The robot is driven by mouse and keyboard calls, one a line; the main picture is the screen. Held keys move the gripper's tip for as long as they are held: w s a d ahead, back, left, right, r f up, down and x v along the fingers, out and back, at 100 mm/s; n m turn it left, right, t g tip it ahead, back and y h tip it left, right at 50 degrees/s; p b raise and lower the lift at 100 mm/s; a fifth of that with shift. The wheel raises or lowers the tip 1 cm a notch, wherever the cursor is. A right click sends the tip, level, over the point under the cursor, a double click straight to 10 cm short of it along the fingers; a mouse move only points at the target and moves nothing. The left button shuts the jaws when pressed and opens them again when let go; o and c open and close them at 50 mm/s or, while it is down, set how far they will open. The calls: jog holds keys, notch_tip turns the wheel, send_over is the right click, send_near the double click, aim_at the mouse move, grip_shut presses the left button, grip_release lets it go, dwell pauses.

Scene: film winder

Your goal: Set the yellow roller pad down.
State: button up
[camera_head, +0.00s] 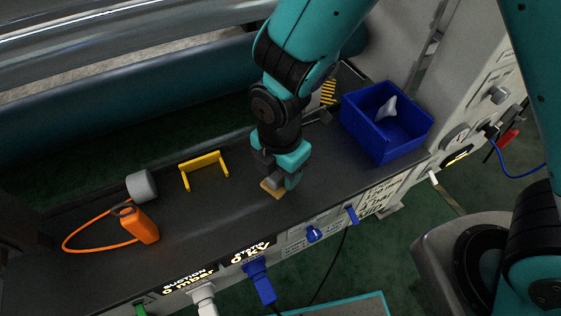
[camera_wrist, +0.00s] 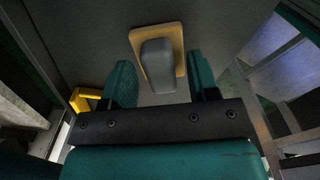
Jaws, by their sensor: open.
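The yellow roller pad is a flat tan-yellow plate (camera_head: 271,189) with a grey block-shaped grip (camera_wrist: 158,66) on top. It rests on the dark shelf (camera_head: 240,218), near its front edge. My gripper (camera_head: 277,178) is right above the pad, pointing down. In the wrist view its two teal fingers (camera_wrist: 162,80) stand apart, one on each side of the grey grip, with gaps visible. In the head view the fingers hide much of the grip and part of the plate.
Left along the shelf are a yellow bracket (camera_head: 204,169), a grey cylinder (camera_head: 141,187) and an orange device (camera_head: 139,227) with an orange loop. A blue bin (camera_head: 397,144) holding a white object (camera_head: 386,108) stands to the right. A large dark roller (camera_head: 110,90) runs behind.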

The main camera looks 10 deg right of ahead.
notch_tip(320, 180, up, 12)
jog(key=s+d+r+m+y, duration=0.4)
jog(key=s+d+r+m, duration=0.4)
jog(key=m, duration=1)
jog(key=shift+s+d+r+m, duration=0.35)
jog(key=shift+s+m, duration=0.05)
jog(key=shift+s, duration=0.55)
